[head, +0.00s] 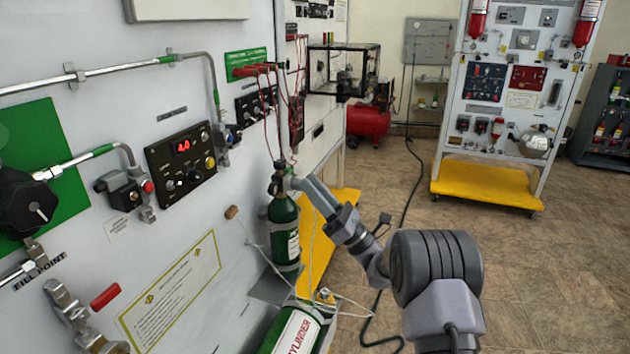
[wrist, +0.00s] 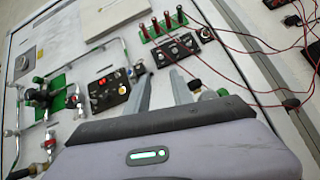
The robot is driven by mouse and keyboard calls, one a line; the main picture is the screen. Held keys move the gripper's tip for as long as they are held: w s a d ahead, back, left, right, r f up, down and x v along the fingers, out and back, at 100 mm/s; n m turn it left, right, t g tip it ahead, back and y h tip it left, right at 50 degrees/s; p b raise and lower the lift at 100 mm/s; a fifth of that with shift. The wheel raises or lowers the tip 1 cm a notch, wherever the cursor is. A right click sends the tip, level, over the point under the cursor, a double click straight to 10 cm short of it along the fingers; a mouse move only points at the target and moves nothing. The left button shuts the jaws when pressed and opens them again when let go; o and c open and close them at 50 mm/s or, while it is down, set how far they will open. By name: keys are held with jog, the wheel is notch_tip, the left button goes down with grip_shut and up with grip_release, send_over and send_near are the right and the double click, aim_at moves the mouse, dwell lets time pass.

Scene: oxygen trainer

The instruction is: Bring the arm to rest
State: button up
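My arm reaches out from the lower right of the head view toward the left-hand trainer panel (head: 180,240). My gripper (head: 303,183) is beside the valve at the top of an upright green cylinder (head: 285,238). I cannot tell from the head view whether it touches the valve. In the wrist view, the two grey fingers of my gripper (wrist: 161,75) stand apart with nothing visible held between them. A black knob (wrist: 195,85) shows just right of the right finger. The panel fills much of that view beyond the fingers.
A second green cylinder (head: 293,334) lies at the panel's foot. Red leads (head: 268,88) hang from the panel. A black hose (head: 408,200) runs over the floor. A trainer on a yellow base (head: 487,186) stands at the back right. Floor on the right (head: 560,270) is clear.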

jog(key=shift+w+a, duration=0.1)
jog(key=shift+a, duration=0.05)
jog(key=s+a+r+n+g+h, duration=0.25)
jog(key=s+a+n+g, duration=0.35)
jog(key=s, duration=0.4)
jog(key=s+a+r+n+g+h, duration=0.2)
jog(key=s+a+n+g+h, duration=0.15)
jog(key=s+n+g, duration=0.5)
jog(key=s+d+f+n+t+h, duration=0.2)
jog(key=s+d+f+h, duration=0.35)
jog(key=s, duration=0.35)
jog(key=s+d+f+n+t+h, duration=0.2)
jog(key=s+d+f+n+h, duration=0.25)
jog(key=s, duration=0.45)
jog(key=s+d+f+n+t+h, duration=0.1)
jog(key=s+d+t+h, duration=0.1)
jog(key=d+h, duration=0.3)
jog(key=d+t, duration=0.1)
jog(key=d, duration=0.2)
jog(key=shift+s+f, duration=0.25)
jog(key=shift+d+t, duration=0.1)
jog(key=shift+t, duration=0.15)
